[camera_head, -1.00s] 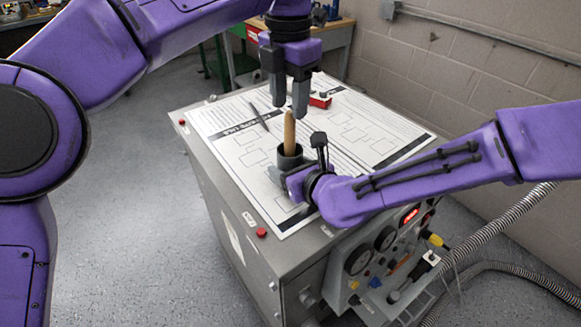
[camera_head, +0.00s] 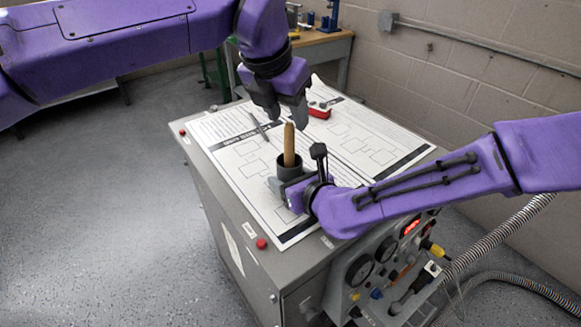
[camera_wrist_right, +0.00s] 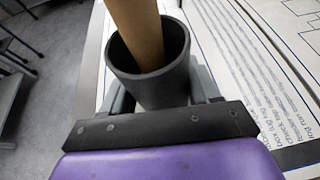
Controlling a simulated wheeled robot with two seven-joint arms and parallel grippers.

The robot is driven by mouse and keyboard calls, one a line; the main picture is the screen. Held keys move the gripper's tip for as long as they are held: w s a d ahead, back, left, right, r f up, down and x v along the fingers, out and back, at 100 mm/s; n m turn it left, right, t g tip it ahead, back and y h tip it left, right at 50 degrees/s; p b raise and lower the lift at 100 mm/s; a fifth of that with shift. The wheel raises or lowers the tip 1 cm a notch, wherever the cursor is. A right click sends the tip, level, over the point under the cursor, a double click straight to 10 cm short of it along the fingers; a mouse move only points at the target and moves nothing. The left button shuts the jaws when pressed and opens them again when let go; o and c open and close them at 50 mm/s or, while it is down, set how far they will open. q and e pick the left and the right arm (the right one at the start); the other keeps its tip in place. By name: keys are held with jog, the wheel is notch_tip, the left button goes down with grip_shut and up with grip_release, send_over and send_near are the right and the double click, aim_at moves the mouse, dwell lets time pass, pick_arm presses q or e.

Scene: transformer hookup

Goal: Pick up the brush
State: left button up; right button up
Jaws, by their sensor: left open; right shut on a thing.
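The brush (camera_head: 289,146) stands upright in a dark round cup (camera_head: 290,172) on the paper-covered cabinet top. Only its tan wooden handle shows; its lower end is hidden inside the cup. The right wrist view also shows the handle (camera_wrist_right: 139,35) inside the cup (camera_wrist_right: 152,84). My right gripper (camera_head: 284,186) is shut on the cup, with a finger on each side. My left gripper (camera_head: 286,115) is open, pointing down just above the handle's top. It looks empty, and I cannot tell whether its fingers straddle the handle tip.
A dark pen-like tool (camera_head: 259,128) lies on the printed sheet (camera_head: 235,150) left of the cup. A red item (camera_head: 320,111) lies behind it. Red buttons (camera_head: 261,243) sit on the cabinet edge. Gauges (camera_head: 360,271) and hoses (camera_head: 500,233) are at the front right.

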aim_at(290, 122)
pick_arm(q)
jog(key=x, duration=0.5)
jog(key=shift+f, duration=0.2)
grip_shut()
jog(key=shift+r, duration=0.1)
notch_tip(290, 122, up, 18)
pick_arm(e)
jog(key=o, duration=1.2)
jog(key=shift+c, duration=0.2)
jog(key=shift+d, duration=0.1)
